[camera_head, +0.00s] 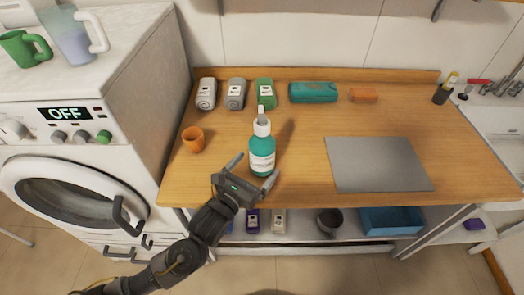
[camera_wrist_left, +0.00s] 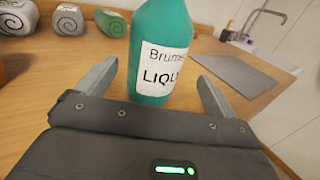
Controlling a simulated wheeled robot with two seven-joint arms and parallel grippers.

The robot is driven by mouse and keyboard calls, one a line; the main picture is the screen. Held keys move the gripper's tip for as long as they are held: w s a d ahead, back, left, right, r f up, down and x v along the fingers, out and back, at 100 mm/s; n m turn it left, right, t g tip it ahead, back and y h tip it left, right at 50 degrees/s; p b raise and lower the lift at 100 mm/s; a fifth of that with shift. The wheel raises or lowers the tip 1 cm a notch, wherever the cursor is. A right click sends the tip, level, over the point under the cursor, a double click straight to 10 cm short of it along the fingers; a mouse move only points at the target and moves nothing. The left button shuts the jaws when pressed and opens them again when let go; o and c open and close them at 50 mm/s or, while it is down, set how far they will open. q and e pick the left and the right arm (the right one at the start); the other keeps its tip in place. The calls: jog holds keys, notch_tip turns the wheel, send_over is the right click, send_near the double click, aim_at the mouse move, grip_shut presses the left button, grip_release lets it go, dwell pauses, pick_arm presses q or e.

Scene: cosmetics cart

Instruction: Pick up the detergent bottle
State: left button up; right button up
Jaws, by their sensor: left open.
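The detergent bottle (camera_head: 262,151) is teal with a white label and a pale pump top. It stands upright near the front edge of the wooden counter (camera_head: 290,128). My left gripper (camera_head: 253,172) is open, with its fingers pointing toward the bottle's lower part. In the left wrist view the bottle (camera_wrist_left: 158,50) stands between the two spread fingers (camera_wrist_left: 158,85), with a visible gap on each side. Its top is cut off by the frame there. My right gripper is not in view.
An orange cup (camera_head: 193,139) stands left of the bottle. A grey board (camera_head: 377,164) lies to the right. Several small packages, a teal case (camera_head: 313,92) and an orange block (camera_head: 363,95) line the back. A washing machine (camera_head: 75,150) is at left, a sink (camera_head: 500,119) at right.

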pick_arm(q)
jog(key=shift+w+r, duration=0.2)
jog(key=shift+w, duration=0.05)
jog(key=p+x, duration=0.1)
jog(key=x, duration=0.2)
jog(key=shift+w+f+p, duration=0.1)
jog(key=shift+w+p, duration=0.2)
jog(key=shift+w, duration=0.15)
jog(key=shift+w+d+f, duration=0.1)
jog(key=shift+w+d, duration=0.2)
jog(key=shift+w, duration=0.05)
jog(key=c, duration=1.4)
jog(key=shift+c, duration=0.4)
